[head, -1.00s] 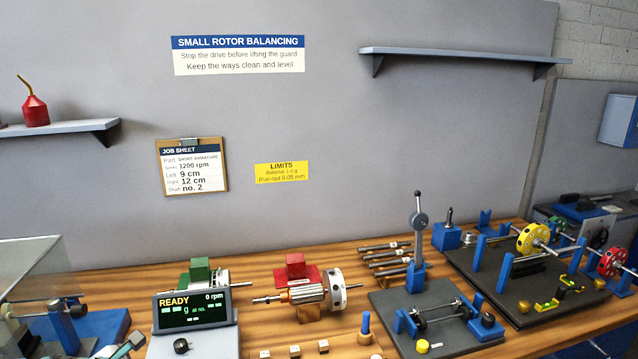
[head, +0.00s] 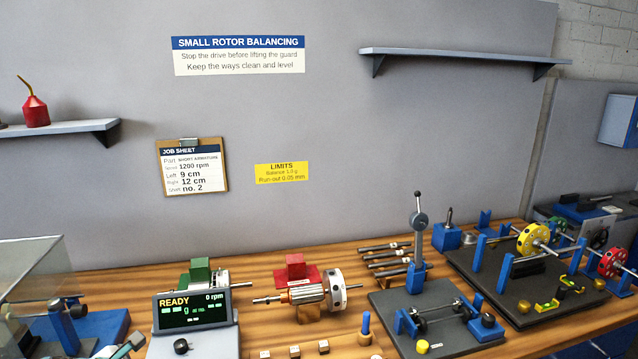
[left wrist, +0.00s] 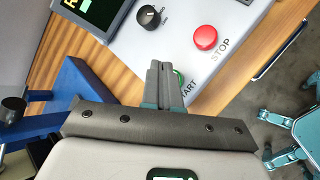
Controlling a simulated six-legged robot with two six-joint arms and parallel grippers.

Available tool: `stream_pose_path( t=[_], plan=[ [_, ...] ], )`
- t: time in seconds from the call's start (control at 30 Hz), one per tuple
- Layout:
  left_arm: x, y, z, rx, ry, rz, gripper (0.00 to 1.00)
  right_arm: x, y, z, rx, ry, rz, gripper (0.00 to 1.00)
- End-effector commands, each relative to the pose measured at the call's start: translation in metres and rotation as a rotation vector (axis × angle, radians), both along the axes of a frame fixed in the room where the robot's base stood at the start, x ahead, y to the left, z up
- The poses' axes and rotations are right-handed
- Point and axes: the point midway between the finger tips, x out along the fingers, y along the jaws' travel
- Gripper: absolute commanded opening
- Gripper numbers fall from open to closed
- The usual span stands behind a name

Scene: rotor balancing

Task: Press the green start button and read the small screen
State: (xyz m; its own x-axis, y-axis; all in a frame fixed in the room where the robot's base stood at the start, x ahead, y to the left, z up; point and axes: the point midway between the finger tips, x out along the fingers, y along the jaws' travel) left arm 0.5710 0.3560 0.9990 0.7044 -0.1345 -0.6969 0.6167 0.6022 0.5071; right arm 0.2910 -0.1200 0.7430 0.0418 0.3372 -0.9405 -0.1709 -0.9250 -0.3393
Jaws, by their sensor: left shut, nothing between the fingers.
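The small screen (head: 195,309) is on the console at the lower left of the head view and reads "READY" and "0 rpm". A corner of it also shows in the left wrist view (left wrist: 97,12). The green start button (left wrist: 181,78) is mostly hidden behind my left gripper (left wrist: 160,66), which is shut and empty with its tips over or beside the button. I cannot tell whether they touch it. The "START" label is partly covered. The red stop button (left wrist: 205,37) and a black knob (left wrist: 148,18) sit nearby. My right gripper is not in view.
A blue stand with a clear guard (head: 35,265) stands left of the console. A rotor (head: 308,291) and a dark fixture plate (head: 440,335) stand to the right on the wooden bench. Small blocks (head: 295,351) lie near the bench front.

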Motion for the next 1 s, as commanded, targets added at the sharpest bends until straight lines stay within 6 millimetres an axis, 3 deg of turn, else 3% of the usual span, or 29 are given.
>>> stream_pose_path(
  t=[1.0],
  plan=[
    [0.000, 0.000, -0.009, 0.000, 0.000, 0.000, 0.00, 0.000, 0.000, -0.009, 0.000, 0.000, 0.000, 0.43]
  ],
)
